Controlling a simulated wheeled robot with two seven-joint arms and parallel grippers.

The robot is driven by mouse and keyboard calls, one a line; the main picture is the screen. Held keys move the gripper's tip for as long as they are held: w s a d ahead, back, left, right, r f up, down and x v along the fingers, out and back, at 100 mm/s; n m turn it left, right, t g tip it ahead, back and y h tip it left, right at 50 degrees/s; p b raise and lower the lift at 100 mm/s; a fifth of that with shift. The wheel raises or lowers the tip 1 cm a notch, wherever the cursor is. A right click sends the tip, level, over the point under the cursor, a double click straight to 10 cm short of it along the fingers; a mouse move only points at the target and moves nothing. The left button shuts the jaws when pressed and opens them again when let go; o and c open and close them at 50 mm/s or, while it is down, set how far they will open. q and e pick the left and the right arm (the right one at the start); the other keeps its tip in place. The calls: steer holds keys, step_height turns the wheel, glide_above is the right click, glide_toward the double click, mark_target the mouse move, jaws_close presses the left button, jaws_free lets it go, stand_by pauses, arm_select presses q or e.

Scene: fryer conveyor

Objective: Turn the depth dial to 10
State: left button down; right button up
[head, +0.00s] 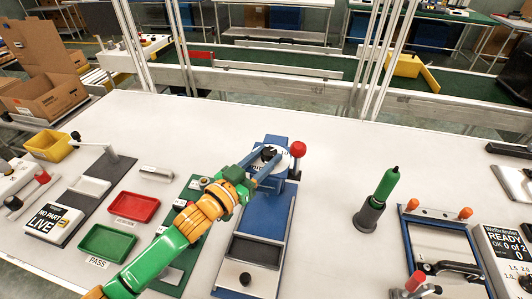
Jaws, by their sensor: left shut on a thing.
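The depth dial (284,160) is a white disc with a dark knob (268,153) on top of a blue press-like fixture (265,212) in the middle of the table. Some of the dial's markings show at its right side, but they are too small to read surely. My left arm, green and orange, reaches in from the bottom left. My left gripper (262,162) is shut on the dial's knob, with blue-grey fingers on either side of it. The fingers hide part of the dial face. My right gripper is not in view.
A red ball handle (298,149) stands just right of the dial. A red tray (134,207) and a green tray (107,241) lie left of my arm. A green-handled driver (386,186) stands in a grey holder at right. Clear white table lies behind the fixture.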

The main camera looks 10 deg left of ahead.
arm_select(q)
steer(key=shift+a+r+m+g+h, duration=0.1)
steer(key=shift+m+g+h, duration=0.3)
steer(key=shift+m+h, duration=0.3)
steer(key=c, duration=0.5)
jaws_free()
steer(key=shift+o, duration=0.4)
steer(key=shift+w, duration=0.15)
